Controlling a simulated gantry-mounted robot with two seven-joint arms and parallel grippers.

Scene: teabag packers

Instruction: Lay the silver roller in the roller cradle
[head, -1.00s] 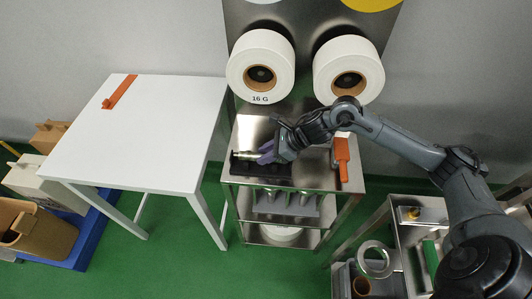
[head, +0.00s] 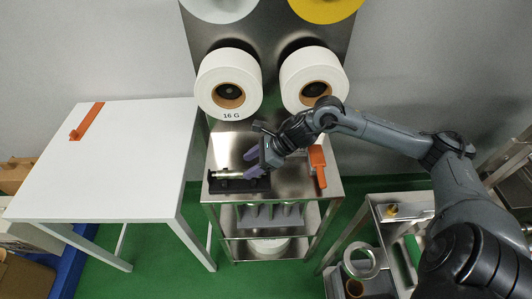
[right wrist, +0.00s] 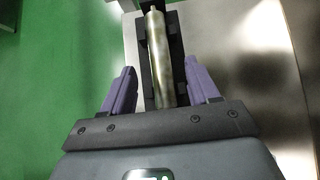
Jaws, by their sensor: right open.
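The silver roller (head: 230,175) lies lengthwise in the black roller cradle (head: 240,187) on the steel cart's top. In the right wrist view, the roller (right wrist: 162,60) lies along the black cradle (right wrist: 146,75), between my purple fingers. My right gripper (head: 251,163) is open at the roller's right end. In the right wrist view, both fingers of the gripper (right wrist: 160,78) stand apart from the roller, with a gap on each side. The roller's near end is hidden behind the gripper's body. My left gripper is not in view.
A mostly clear white table (head: 110,165) stands left, with an orange strip (head: 87,121). A lower cart (head: 375,255) stands at right.

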